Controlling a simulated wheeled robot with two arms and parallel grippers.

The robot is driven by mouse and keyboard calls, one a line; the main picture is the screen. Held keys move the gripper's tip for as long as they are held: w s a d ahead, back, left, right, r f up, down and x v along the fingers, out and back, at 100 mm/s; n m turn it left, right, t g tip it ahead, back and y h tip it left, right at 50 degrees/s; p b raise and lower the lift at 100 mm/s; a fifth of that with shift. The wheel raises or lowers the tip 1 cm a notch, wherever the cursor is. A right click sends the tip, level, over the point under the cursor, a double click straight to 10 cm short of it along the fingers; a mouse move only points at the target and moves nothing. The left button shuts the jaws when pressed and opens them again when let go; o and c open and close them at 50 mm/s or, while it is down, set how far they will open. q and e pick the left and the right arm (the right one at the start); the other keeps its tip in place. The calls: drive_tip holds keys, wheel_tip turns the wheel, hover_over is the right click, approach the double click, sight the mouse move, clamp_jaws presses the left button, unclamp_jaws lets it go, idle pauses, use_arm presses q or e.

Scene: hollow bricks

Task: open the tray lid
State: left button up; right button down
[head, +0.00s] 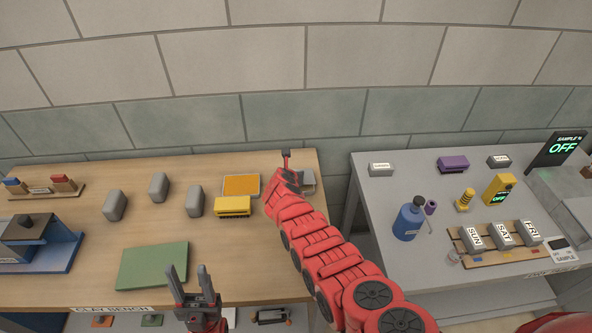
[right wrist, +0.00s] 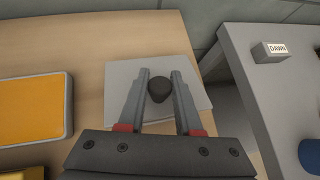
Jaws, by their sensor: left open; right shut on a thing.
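The tray lid is a flat light-grey plate with a dark round knob. In the right wrist view the lid (right wrist: 200,98) lies below my fingers, and its knob (right wrist: 159,88) is between them. In the head view the lid (head: 308,183) shows only in part behind my right arm, at the bench's far right corner. My right gripper (right wrist: 157,92) is shut on the knob. I cannot tell whether the lid is raised, and what is under it is hidden. My left gripper (head: 188,272) is open and empty at the bench's front edge, fingers pointing up in the picture.
An orange-filled tray (head: 241,185) and a yellow brush-like block (head: 233,207) stand left of the lid. Several grey blocks (head: 158,186) and a green mat (head: 153,265) are farther left. A gap separates the wooden bench from the grey table (head: 375,215).

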drive_tip(key=shift+w+a+r+g+b, duration=0.15)
drive_tip(key=shift+w+r+g+b, duration=0.25)
drive_tip(key=shift+r, duration=0.05)
drive_tip(key=w+g+b, duration=0.1)
drive_tip(key=b, duration=0.9)
drive_tip(key=shift+w+r, duration=0.2)
drive_tip(key=shift+r, duration=0.2)
drive_tip(key=shift+r+g+b, duration=0.1)
drive_tip(key=shift+g+b, duration=0.2)
drive_tip(key=shift+b, duration=0.5)
drive_tip(key=shift+s, duration=0.15)
